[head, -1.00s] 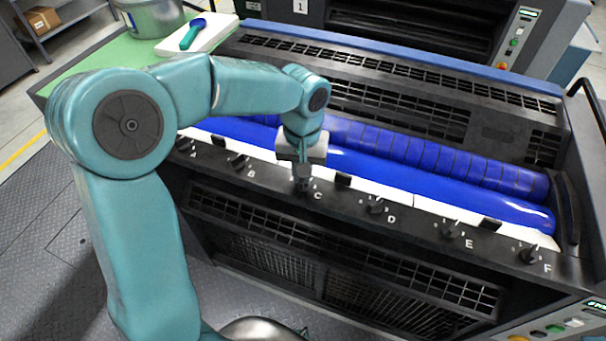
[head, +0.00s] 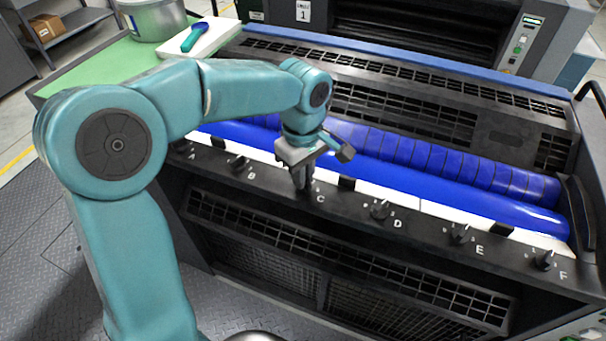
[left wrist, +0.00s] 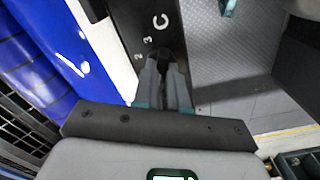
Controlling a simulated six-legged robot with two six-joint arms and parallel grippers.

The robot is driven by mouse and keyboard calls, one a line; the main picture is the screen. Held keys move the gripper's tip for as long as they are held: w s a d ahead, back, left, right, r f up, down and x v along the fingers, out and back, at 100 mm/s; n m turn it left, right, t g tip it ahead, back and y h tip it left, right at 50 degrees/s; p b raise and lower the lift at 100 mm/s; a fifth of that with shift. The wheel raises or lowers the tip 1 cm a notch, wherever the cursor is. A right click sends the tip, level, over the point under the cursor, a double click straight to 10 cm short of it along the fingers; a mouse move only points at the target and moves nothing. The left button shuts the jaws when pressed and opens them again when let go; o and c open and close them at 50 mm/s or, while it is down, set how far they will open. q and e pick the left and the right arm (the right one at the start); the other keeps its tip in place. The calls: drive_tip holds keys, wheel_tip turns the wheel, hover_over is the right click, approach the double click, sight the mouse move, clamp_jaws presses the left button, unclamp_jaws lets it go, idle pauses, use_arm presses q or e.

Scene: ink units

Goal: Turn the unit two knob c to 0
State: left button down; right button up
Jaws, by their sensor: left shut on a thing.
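Knob C sits on the black front rail (head: 270,178) of the ink unit, beside its white letter C, mostly hidden by my gripper in the head view. My left gripper (head: 301,186) reaches down onto the knob from above. In the left wrist view my gripper's fingers (left wrist: 163,78) are closed together around the dark knob C (left wrist: 160,52). The letter C and the digits 2 and 3 show on the rail there. Where the knob's pointer stands cannot be made out. My right gripper is not in view.
Knobs B (head: 238,162), D (head: 380,210), E (head: 458,234) and F (head: 543,260) stand along the same rail. A blue roller (head: 430,195) runs behind it. A bucket (head: 152,18) and a white tray with a spatula (head: 193,38) rest on the green top at the back left.

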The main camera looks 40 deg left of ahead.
use_arm(q)
drive_tip(key=shift+n, duration=1)
drive_tip(key=c, duration=1.2)
unclamp_jaws()
wheel_tip(320, 180, up, 16)
drive_tip(key=shift+r+p, duration=0.2)
drive_tip(key=shift+p, duration=0.6)
drive_tip(key=shift+s, duration=0.1)
